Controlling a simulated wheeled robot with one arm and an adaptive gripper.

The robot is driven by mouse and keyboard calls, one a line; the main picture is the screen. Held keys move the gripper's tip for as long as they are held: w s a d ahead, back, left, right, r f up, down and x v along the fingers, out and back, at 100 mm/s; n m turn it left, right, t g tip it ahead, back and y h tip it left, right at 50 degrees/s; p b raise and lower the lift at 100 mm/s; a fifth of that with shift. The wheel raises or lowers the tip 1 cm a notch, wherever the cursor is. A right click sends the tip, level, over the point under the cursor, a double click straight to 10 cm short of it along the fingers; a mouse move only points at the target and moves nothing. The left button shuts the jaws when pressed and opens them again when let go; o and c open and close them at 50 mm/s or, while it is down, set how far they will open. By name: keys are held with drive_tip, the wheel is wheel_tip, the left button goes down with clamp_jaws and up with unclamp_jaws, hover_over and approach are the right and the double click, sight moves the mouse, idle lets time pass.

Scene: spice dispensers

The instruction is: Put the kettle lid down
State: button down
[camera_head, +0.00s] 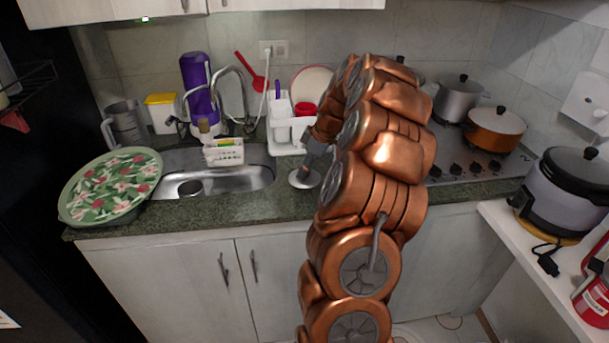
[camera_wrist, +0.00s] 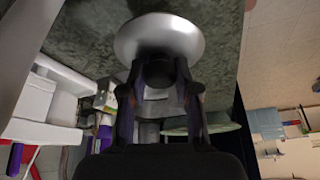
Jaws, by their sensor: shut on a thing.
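The kettle lid (camera_head: 304,179) is a round silver-grey disc in the head view, just above or at the green stone counter by the sink's right edge. In the wrist view the lid (camera_wrist: 160,32) shows at the top, with its dark knob between my fingertips. My gripper (camera_head: 307,172) is shut on the knob, and it also shows in the wrist view (camera_wrist: 158,75). I cannot tell whether the lid touches the counter. No open kettle is clearly seen; my copper arm hides part of the counter and stove.
The sink (camera_head: 228,181) lies left of the lid. A white dish rack (camera_head: 284,135) stands behind it. A green floral tray (camera_head: 110,187) is at the far left. Pots, including an orange one (camera_head: 495,128), stand on the stove (camera_head: 462,166) at right.

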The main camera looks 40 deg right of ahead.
drive_tip(key=shift+w+d, duration=0.1)
drive_tip(key=shift+w, duration=0.15)
drive_tip(key=shift+f+p, duration=0.95)
drive_tip(key=shift+f, duration=0.8)
drive_tip(key=shift+f, duration=0.15)
drive_tip(key=c, duration=0.8)
unclamp_jaws()
drive_tip(key=shift+c, duration=0.2)
drive_tip(key=shift+r, duration=0.3)
drive_tip(key=b+v, duration=0.4)
drive_tip(key=v, duration=0.7)
drive_tip(key=shift+r, duration=0.35)
